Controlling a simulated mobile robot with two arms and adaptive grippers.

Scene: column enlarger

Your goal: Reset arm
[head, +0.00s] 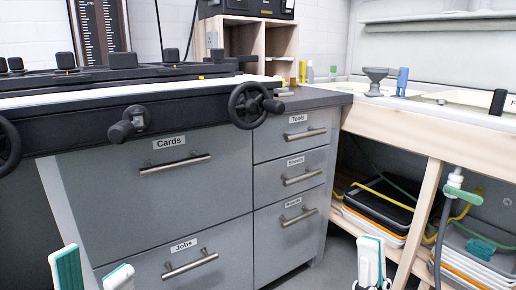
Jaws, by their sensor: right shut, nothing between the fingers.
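My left gripper (93,272) shows at the bottom left of the head view. Its two white and teal fingers are apart, with nothing seen between them. My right gripper (370,262) shows at the bottom, right of the middle. Its fingers are together and hold nothing. Both grippers appear in front of the grey drawer cabinet, apart from it. The arms behind the fingers are mostly out of view.
The grey cabinet (220,170) has shut drawers with bar handles, including Cards (180,165) and Tools (306,134). A black handwheel (250,105) juts out above. A wooden sink bench (420,130) stands right, with trays (376,205) below.

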